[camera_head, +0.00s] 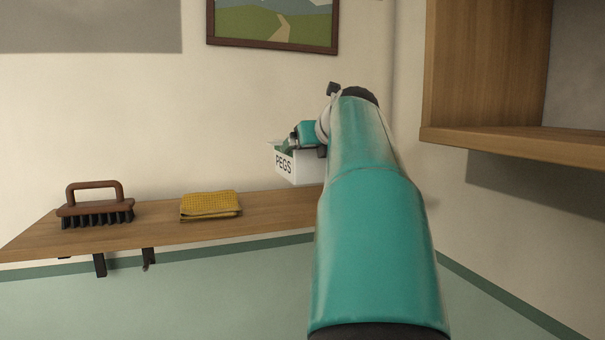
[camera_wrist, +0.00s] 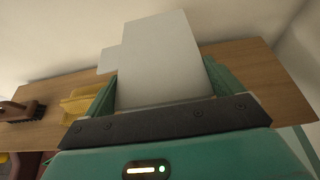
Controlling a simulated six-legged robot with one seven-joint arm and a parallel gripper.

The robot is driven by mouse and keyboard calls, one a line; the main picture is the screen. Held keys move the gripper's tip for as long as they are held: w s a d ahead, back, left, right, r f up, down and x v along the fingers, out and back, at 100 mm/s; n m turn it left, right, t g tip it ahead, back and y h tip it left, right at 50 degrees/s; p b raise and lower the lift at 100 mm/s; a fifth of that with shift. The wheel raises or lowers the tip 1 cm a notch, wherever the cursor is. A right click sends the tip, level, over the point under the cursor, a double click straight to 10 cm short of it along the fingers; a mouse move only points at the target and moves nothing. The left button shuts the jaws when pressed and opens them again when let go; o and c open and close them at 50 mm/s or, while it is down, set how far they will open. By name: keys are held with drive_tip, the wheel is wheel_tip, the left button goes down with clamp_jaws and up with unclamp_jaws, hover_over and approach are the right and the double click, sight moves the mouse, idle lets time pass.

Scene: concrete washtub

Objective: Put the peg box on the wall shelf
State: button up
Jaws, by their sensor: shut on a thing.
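The white peg box (camera_head: 299,168), lettered PEGS, is in my gripper (camera_head: 290,145) in the head view. It looks upright and just above the right part of the wooden wall shelf (camera_head: 160,234); I cannot tell whether it touches it. My arm hides the box's right side and the shelf's right end. In the wrist view, the pale box (camera_wrist: 165,60) sits between my two green fingers, which are shut on it. The shelf board (camera_wrist: 255,75) shows behind and to both sides of it.
A brown-handled scrub brush (camera_head: 95,206) and a folded yellow cloth (camera_head: 210,206) lie on the shelf's left and middle. An open wooden cabinet (camera_head: 510,142) hangs at the right. A framed picture (camera_head: 272,25) is on the wall above. Bare shelf lies right of the cloth.

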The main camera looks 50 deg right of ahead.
sight(317, 169)
drive_tip(key=d+f, duration=0.2)
drive_tip(key=shift+w+d+f, duration=0.2)
drive_tip(key=shift+d+f, duration=0.05)
drive_tip(key=shift+f, duration=0.15)
drive_tip(key=f, duration=0.3)
drive_tip(key=shift+w+d+f, duration=0.1)
drive_tip(key=shift+d+f, duration=0.05)
drive_tip(key=shift+d, duration=0.2)
drive_tip(key=shift+f, duration=0.3)
drive_tip(key=shift+a, duration=0.1)
drive_tip(key=o, duration=1)
drive_tip(key=shift+f, duration=0.1)
drive_tip(key=shift+s+r, duration=0.25)
drive_tip(key=v, duration=0.7)
drive_tip(key=shift+a, duration=0.1)
